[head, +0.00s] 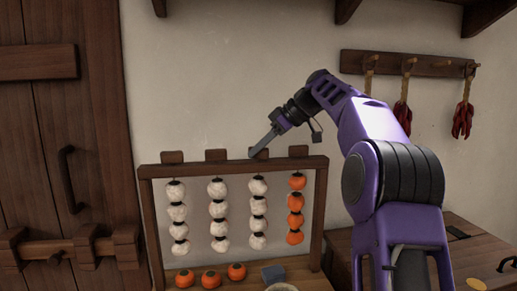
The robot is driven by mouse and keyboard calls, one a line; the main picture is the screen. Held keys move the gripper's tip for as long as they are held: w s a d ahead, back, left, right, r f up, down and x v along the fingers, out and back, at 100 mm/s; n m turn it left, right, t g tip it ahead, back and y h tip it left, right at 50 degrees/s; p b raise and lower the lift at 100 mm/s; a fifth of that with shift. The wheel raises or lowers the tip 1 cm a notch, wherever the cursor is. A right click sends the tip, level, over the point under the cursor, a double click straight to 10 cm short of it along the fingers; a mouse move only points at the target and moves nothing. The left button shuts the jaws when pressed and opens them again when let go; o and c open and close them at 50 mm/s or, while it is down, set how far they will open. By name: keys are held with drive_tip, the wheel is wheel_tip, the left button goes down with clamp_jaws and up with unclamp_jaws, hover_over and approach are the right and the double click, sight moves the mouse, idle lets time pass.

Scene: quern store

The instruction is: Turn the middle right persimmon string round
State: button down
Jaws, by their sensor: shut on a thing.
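A wooden rack (234,165) holds several hanging persimmon strings, each below a wooden block on the top rail. The middle right persimmon string (258,205) shows pale, whitish fruit and hangs straight down. The two strings to its left (177,213) (218,208) also show whitish fruit. The far right string (296,201) shows orange fruit. My gripper (256,151) reaches down from the upper right and is shut on the block (263,154) above the middle right string. The fingertips partly hide that block.
Three loose orange persimmons (211,278), a blue-grey block (273,273) and the rim of a bowl (283,288) are below the rack. Red chilli bunches (464,119) hang from a peg rail (425,67) at right. A wooden door (60,130) is at left.

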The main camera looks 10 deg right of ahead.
drive_tip(key=shift+n+g, duration=0.4)
drive_tip(key=shift+n, duration=0.2)
idle(0.3)
drive_tip(key=c, duration=0.8)
unclamp_jaws()
